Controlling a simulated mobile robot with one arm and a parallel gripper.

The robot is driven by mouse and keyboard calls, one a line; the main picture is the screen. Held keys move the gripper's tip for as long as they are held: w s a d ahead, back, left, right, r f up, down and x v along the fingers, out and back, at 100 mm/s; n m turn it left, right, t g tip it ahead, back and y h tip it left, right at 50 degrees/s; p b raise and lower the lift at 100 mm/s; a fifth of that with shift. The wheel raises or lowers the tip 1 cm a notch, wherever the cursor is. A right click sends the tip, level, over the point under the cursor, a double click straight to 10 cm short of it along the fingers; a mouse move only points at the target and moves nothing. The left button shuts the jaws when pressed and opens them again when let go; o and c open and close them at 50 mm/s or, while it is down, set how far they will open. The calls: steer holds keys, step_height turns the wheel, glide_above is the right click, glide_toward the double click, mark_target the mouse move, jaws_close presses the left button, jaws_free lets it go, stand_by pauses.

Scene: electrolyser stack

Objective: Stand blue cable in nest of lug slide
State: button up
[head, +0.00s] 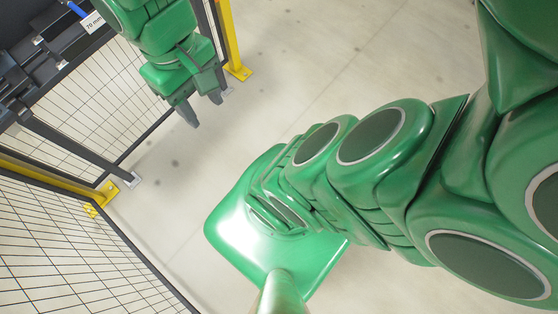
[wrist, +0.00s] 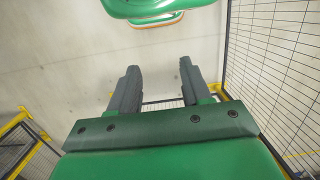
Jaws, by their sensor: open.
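My gripper (head: 202,106) hangs near the upper left of the head view, with its two dark fingers apart and nothing between them. In the wrist view my gripper (wrist: 160,75) also shows its fingers spread, with only pale floor and fence behind the gap. A short piece of something blue (head: 76,9), perhaps the blue cable, shows at the top left edge of the head view beside a white label reading 70 mm. It is left of my gripper and apart from it. I cannot make out the lug slide or its nest.
A dark frame or bench (head: 60,135) stands at the left. Mesh fencing (head: 70,235) with yellow posts (head: 232,40) runs along the left and behind my gripper. In the wrist view, mesh (wrist: 285,70) stands close on the right. The pale floor (head: 330,60) is clear in the middle.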

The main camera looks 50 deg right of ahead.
steer(key=w+d+r, duration=0.2)
steer(key=w+r, duration=0.2)
steer(key=w, duration=0.7)
steer(key=t, duration=0.2)
glide_above(77, 9)
step_height(77, 9, down, 4)
steer(key=shift+s+r, duration=0.1)
steer(key=shift+s, duration=0.05)
steer(key=shift+w+f, duration=0.45)
steer(key=shift+w, duration=0.05)
steer(key=shift+s+f, duration=0.2)
steer(key=shift+f, duration=1.7)
steer(key=shift+s+f, duration=0.15)
steer(key=shift+f, duration=1.7)
jaws_close()
